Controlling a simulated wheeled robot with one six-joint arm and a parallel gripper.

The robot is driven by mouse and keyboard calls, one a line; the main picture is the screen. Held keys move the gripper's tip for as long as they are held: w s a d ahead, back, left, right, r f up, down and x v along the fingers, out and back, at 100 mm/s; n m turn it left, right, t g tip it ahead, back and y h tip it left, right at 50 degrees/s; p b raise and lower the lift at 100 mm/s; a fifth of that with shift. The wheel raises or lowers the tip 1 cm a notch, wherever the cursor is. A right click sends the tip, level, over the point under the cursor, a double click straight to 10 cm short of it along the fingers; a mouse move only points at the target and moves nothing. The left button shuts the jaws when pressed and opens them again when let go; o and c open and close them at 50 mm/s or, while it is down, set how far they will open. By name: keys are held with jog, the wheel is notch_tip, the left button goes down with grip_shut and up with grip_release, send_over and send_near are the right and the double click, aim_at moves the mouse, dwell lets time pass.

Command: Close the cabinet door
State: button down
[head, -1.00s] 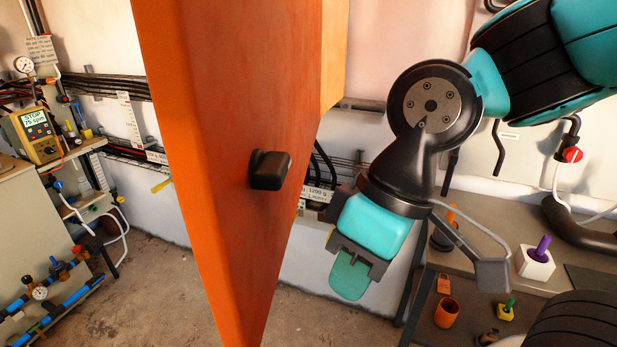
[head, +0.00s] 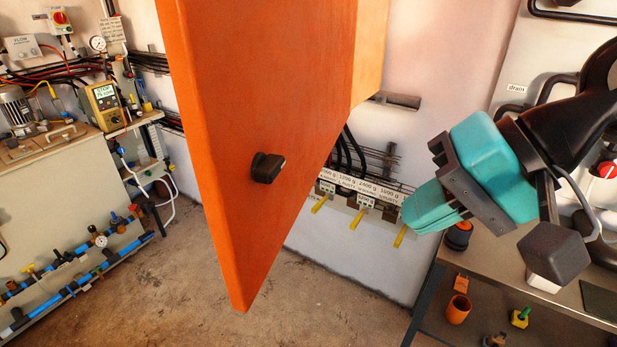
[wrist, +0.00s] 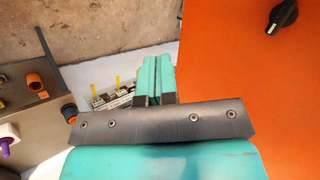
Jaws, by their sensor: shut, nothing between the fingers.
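The orange cabinet door (head: 245,120) stands swung open in the middle of the head view, with a black knob (head: 267,167) on the face toward me. The cabinet's lighter orange side (head: 370,60) shows behind it at the upper right. My gripper (head: 425,210) is to the right of the door, its teal fingers together and empty, apart from the door. In the wrist view the fingers (wrist: 153,78) point away, with the door (wrist: 245,65) to their right and its knob (wrist: 282,15) at the top right corner.
A bench (head: 560,290) with an orange cup (head: 457,309) and coloured-handled parts is at the lower right. Yellow levers (head: 357,219) line the back wall. A workstation with pipes (head: 60,230) stands at the left. The floor (head: 320,300) below the door is clear.

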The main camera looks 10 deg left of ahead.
notch_tip(320, 180, up, 3)
jog(key=w+a+m+y, duration=0.1)
jog(key=a+m, duration=0.1)
jog(key=p, duration=0.2)
send_near(280, 215)
notch_tip(280, 215, down, 4)
jog(key=a+p, duration=0.2)
jog(key=a, duration=0.1)
jog(key=shift+w+a+f, duration=0.1)
jog(key=shift+a+f, duration=0.1)
jog(key=shift+a, duration=0.1)
jog(key=shift+w+a+f, duration=0.15)
jog(key=shift+a, duration=0.4)
jog(key=shift+a, duration=0.1)
